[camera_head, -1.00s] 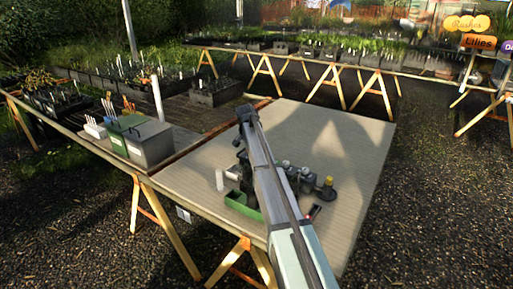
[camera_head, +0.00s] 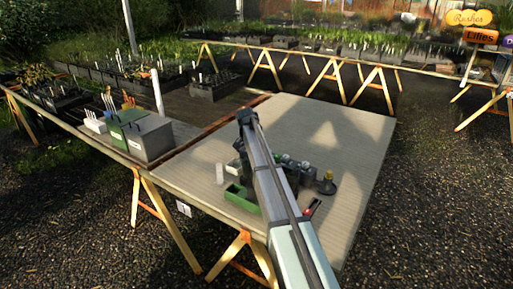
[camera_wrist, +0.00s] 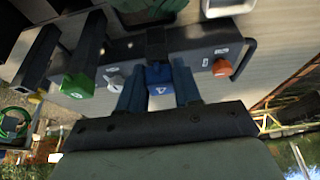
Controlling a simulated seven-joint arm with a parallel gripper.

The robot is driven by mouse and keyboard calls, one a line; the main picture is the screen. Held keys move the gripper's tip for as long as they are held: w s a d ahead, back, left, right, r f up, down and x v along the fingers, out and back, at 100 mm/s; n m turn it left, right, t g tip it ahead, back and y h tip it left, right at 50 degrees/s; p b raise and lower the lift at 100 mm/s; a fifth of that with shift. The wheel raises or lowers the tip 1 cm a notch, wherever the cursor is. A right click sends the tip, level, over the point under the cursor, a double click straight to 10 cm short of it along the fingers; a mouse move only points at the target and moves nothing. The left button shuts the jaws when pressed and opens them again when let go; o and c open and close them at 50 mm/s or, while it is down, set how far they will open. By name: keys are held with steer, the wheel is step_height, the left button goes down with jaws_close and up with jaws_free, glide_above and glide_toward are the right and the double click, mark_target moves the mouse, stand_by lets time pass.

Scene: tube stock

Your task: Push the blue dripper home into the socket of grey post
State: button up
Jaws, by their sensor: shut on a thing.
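In the wrist view my gripper (camera_wrist: 158,88) is shut on the blue dripper (camera_wrist: 159,76), which sits between its two dark fingers and carries a pale mark. A dark grey post (camera_wrist: 155,40) stands directly beyond the dripper, in line with it. They appear to meet, but the fingers and dripper hide the socket, so I cannot tell how deep the dripper sits. In the head view my own arm hides the dripper and most of the post assembly.
A green dripper (camera_wrist: 78,86) and a white one (camera_wrist: 114,80) are left of my fingers; an orange one (camera_wrist: 222,68) is right. A green tray (camera_head: 242,198), a white cylinder (camera_head: 220,174) and a yellow-topped black stand (camera_head: 327,184) are on the table. The table's far right is clear.

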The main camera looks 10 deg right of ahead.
steer(key=shift+f, duration=0.45)
stand_by(0.6)
steer(key=o, duration=1.1)
steer(key=v, duration=1.4)
